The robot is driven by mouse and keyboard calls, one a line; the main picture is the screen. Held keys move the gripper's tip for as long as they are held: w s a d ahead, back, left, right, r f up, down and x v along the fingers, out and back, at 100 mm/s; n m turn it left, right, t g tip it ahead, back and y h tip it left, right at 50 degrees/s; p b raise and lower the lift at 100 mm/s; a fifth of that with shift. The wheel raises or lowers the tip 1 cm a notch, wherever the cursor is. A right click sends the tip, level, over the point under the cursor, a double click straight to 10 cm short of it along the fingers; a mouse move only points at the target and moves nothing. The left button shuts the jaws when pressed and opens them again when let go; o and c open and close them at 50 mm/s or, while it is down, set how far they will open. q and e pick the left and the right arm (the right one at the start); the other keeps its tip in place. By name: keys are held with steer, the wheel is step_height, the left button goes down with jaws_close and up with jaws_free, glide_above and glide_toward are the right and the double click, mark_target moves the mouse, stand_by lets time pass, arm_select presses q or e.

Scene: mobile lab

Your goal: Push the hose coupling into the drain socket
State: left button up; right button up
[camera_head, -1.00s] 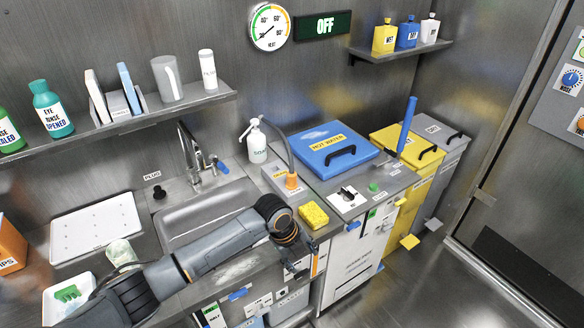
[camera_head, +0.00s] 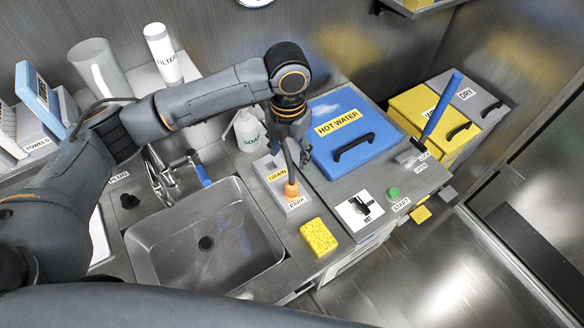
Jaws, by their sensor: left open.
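The orange hose coupling (camera_head: 291,189) stands upright at the PARK end of a grey block (camera_head: 302,209) on the counter. Its dark hose (camera_head: 288,160) rises from it toward my left gripper. The drain socket is by the yellow DRAIN label (camera_head: 278,175) on the same block; its opening is too small to make out. My left gripper (camera_head: 291,155) points down over the block, just above the coupling, with its fingers open around or beside the hose; I cannot tell which. My right gripper is not in view.
The sink (camera_head: 206,243) lies left of the block, with a faucet (camera_head: 160,178) behind. A yellow sponge (camera_head: 319,237) sits in front. A soap bottle (camera_head: 249,133) and the blue HOT WATER lid (camera_head: 345,140) stand close to the gripper. A blue-handled lever (camera_head: 442,105) rises at right.

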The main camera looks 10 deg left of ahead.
mark_target(290, 179)
arm_select(q)
steer(key=f, duration=0.3)
steer(key=s+f+p, duration=0.1)
steer(key=f, duration=0.2)
steer(key=shift+s+d, duration=0.1)
steer(key=shift+s, duration=0.05)
steer(key=f, duration=0.1)
steer(key=f+p, duration=0.1)
steer(key=shift+w+d+f, duration=0.1)
steer(key=shift+w+f, duration=0.1)
steer(key=shift+f, duration=0.2)
step_height(290, 179, down, 4)
steer(key=shift+d+r+p, duration=0.15)
steer(key=shift+r+p, duration=0.05)
steer(key=shift+p, duration=0.5)
steer(key=shift+f, duration=0.25)
steer(key=c, duration=0.9)
jaws_close()
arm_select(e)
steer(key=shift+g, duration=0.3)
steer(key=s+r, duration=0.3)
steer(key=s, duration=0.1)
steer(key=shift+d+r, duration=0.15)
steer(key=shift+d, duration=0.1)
